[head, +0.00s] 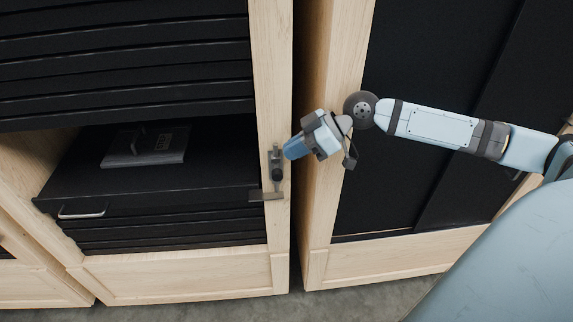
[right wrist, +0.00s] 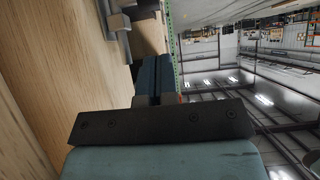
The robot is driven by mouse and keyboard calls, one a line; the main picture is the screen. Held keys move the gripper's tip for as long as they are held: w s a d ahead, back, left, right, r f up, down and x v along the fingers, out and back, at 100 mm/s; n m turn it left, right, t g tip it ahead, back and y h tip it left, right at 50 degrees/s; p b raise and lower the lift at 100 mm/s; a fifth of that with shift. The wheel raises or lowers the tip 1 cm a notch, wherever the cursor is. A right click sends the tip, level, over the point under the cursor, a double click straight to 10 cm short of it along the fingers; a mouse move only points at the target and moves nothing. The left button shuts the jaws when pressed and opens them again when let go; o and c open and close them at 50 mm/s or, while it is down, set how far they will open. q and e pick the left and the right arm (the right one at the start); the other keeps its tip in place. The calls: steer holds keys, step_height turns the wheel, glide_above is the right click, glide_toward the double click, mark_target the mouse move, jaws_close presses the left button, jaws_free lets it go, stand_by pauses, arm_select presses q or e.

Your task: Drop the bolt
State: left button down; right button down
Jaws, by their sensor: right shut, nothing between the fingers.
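The bolt (head: 277,164) is a small grey metal fitting with a dark knob, mounted upright on the pale wooden post at the right of the open shelf unit. A flat metal bracket (head: 266,196) sits just below it. My right gripper (head: 288,152) is shut and empty, its tip just right of the bolt; whether it touches cannot be told. In the right wrist view the shut fingers (right wrist: 149,78) point up the picture, and grey metal hardware (right wrist: 118,25) shows on the wood to their upper left. My left gripper is not in view.
Black slatted panels (head: 120,60) fill the upper left unit. A second wooden cabinet (head: 340,45) with black panels stands right, past a narrow dark gap. Grey floor shows below.

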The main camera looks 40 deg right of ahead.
mark_target(282, 178)
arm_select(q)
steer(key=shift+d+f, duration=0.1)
arm_select(e)
steer(key=shift+w+a+f, duration=0.15)
steer(key=shift+a+f, duration=0.1)
steer(key=shift+f, duration=0.5)
steer(key=shift+w+a+f, duration=0.15)
steer(key=shift+a+f, duration=0.05)
steer(key=shift+f, duration=0.5)
steer(key=shift+w+a+f, duration=0.15)
steer(key=shift+a+f, duration=0.1)
steer(key=shift+f, duration=0.5)
arm_select(q)
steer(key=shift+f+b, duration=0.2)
steer(key=shift+b, duration=0.55)
arm_select(e)
step_height(282, 178, down, 3)
steer(key=shift+s+f, duration=0.1)
steer(key=shift+f, duration=0.1)
